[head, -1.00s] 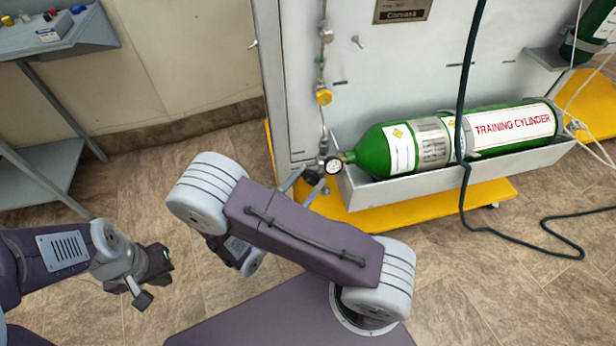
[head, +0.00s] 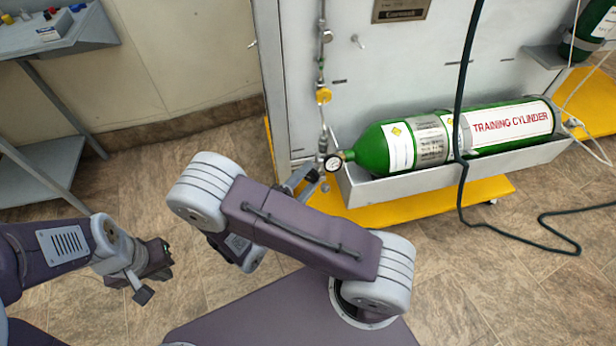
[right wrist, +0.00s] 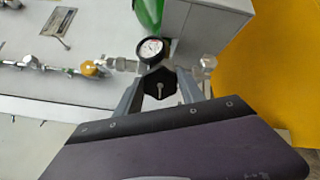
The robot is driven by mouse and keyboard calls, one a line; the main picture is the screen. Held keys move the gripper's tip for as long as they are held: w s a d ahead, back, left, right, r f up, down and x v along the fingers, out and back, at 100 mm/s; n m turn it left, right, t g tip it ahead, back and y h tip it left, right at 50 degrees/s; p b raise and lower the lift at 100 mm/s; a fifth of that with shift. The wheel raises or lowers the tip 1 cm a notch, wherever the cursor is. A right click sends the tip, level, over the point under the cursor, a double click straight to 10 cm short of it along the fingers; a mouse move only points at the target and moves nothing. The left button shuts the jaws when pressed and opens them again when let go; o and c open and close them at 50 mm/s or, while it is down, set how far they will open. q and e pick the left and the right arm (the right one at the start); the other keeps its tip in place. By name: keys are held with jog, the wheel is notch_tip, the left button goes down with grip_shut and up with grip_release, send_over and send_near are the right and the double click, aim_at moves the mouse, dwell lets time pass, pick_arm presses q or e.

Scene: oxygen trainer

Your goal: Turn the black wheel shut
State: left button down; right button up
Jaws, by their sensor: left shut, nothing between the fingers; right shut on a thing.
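The black wheel (right wrist: 158,84) is a small dark knob with a pale pin at its centre, beside the pressure gauge. My right gripper (right wrist: 160,78) is shut on it, with a grey finger on either side. In the head view the right gripper (head: 308,178) is at the valve fitting below the gauge (head: 333,162), partly behind my own arm; I cannot make out the wheel there. The gauge also shows in the right wrist view (right wrist: 151,49). My left gripper (head: 152,278) is shut and empty, low on the left, well away from the valve.
The green training cylinder (head: 372,151) lies in a grey trough (head: 400,186) on a yellow base (head: 420,206). A dark hose (head: 466,80) hangs in front of it. A yellow fitting (head: 323,95) sits on the pipe above the gauge. A grey stand (head: 75,42) is at the upper left.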

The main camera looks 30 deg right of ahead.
jog(key=m+b, duration=0.1)
jog(key=m, duration=0.4)
jog(key=shift+f+m, duration=0.15)
jog(key=shift+m, duration=0.15)
jog(key=m+b, duration=0.2)
jog(key=m, duration=0.2)
jog(key=shift+f, duration=0.1)
jog(key=m+b, duration=0.1)
jog(key=m, duration=0.2)
jog(key=shift+f+b, duration=0.1)
jog(key=shift+b, duration=0.3)
jog(key=m+b, duration=0.2)
jog(key=shift+m, duration=0.4)
jog(key=m+b, duration=0.2)
jog(key=b, duration=0.1)
jog(key=shift+m, duration=0.3)
jog(key=shift+r+m+b, duration=0.2)
jog(key=shift+m+b, duration=0.4)
jog(key=shift+m, duration=0.1)
jog(key=o, duration=1.4)
jog(key=shift+r, duration=0.1)
jog(key=shift+c, duration=0.2)
